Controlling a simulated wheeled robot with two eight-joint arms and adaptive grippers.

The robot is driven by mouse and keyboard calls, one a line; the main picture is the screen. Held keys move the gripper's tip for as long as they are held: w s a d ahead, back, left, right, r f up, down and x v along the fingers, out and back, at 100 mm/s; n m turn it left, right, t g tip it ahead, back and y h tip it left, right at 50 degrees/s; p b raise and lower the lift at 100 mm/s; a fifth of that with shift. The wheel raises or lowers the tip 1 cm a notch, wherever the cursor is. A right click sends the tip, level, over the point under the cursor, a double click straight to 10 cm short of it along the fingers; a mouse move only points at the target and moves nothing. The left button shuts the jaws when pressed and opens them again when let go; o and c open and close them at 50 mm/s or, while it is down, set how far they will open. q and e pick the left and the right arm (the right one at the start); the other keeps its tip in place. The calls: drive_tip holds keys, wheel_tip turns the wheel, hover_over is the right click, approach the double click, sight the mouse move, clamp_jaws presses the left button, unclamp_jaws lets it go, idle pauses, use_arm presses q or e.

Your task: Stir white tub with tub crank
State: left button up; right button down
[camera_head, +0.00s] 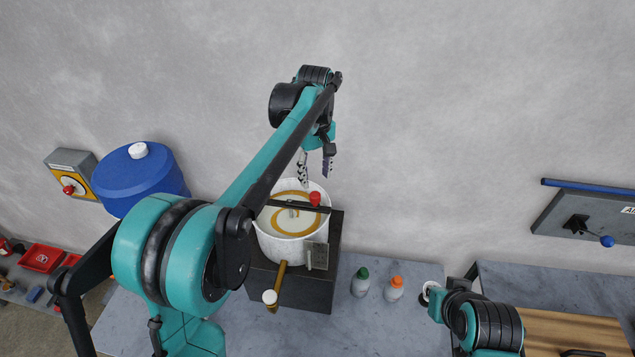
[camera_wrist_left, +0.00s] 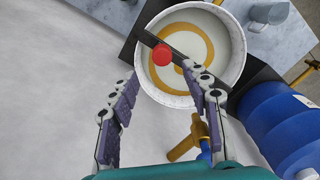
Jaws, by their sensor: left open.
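The white tub (camera_head: 264,240) stands on a dark block on the bench, open at the top, with a yellowish ring pattern inside. A dark bar crosses its mouth, and the red knob of the tub crank (camera_head: 315,198) stands up on it near the right side. My left gripper (camera_head: 315,170) is above and behind the tub, fingers pointing down, open and empty. In the left wrist view the red knob (camera_wrist_left: 162,55) shows just ahead of the spread fingertips (camera_wrist_left: 161,75), apart from them. The tub (camera_wrist_left: 238,50) shows beyond. My right arm enters at lower right; its gripper does not show clearly.
A yellow tap handle with a white end (camera_head: 270,297) sticks out from the tub's front. A blue drum (camera_head: 140,180) stands at left. Green-capped (camera_head: 360,283) and orange-capped (camera_head: 394,289) bottles stand right of the block. A wall panel with a blue-knobbed lever (camera_head: 606,241) is at far right.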

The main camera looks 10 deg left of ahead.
sight(315, 194)
use_arm(q)
wheel_tip(315, 194, down, 7)
drive_tip(key=shift+s+p, duration=0.15)
drive_tip(key=shift+p, duration=0.15)
drive_tip(key=shift+s, duration=0.1)
clamp_jaws()
